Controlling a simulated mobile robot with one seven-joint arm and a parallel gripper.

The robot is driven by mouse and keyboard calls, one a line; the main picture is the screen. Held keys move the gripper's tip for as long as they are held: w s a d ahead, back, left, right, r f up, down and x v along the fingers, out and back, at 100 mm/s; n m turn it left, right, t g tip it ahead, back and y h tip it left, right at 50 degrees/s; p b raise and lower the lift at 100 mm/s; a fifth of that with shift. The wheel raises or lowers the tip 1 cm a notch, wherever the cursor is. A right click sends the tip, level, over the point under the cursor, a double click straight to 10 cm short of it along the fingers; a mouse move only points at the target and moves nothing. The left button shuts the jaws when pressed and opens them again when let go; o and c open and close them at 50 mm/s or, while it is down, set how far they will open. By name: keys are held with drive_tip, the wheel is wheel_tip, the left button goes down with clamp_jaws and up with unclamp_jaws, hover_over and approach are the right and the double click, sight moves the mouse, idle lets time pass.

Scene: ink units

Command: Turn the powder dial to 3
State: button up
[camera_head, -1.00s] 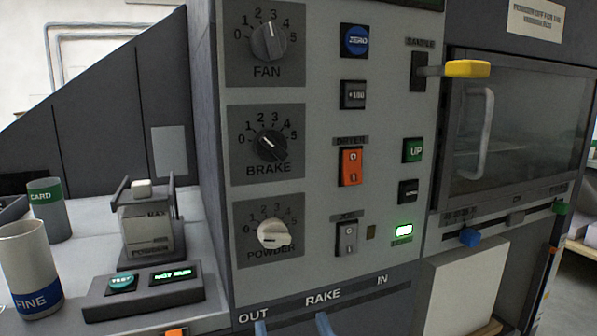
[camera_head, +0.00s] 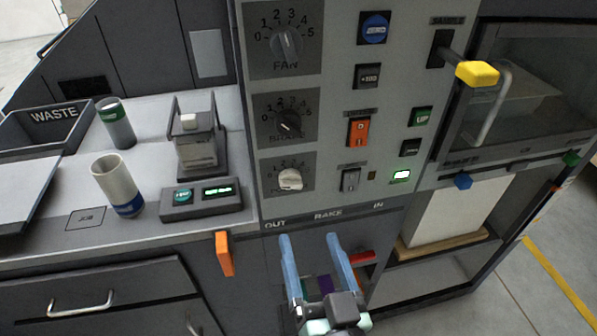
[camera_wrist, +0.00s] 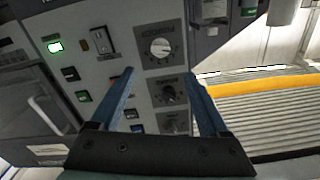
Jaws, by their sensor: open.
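The powder dial (camera_head: 290,179) is a pale round knob on a dark square plate, lowest of three dials on the grey panel. Its scale runs from 0 to 5, but I cannot make out which number its pointer is at. My gripper (camera_head: 308,237) has two blue fingers, spread apart and empty, below the dial and the OUT/RAKE/IN strip. In the wrist view the panel is upside down. There the powder dial (camera_wrist: 160,48) shows beyond the open fingertips of my gripper (camera_wrist: 159,74), apart from them.
The brake dial (camera_head: 290,123) and fan dial (camera_head: 286,43) are above it. An orange rocker switch (camera_head: 358,131) and a grey switch (camera_head: 350,179) are to the right. An orange handle (camera_head: 224,253) juts out at the lower left. A yellow-ended lever (camera_head: 477,73) projects at the upper right.

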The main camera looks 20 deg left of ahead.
sight(293, 187)
drive_tip(key=p+x, duration=0.3)
drive_tip(key=x, duration=0.9)
drive_tip(key=shift+w+a, duration=0.2)
drive_tip(key=shift+a, duration=0.05)
clamp_jaws()
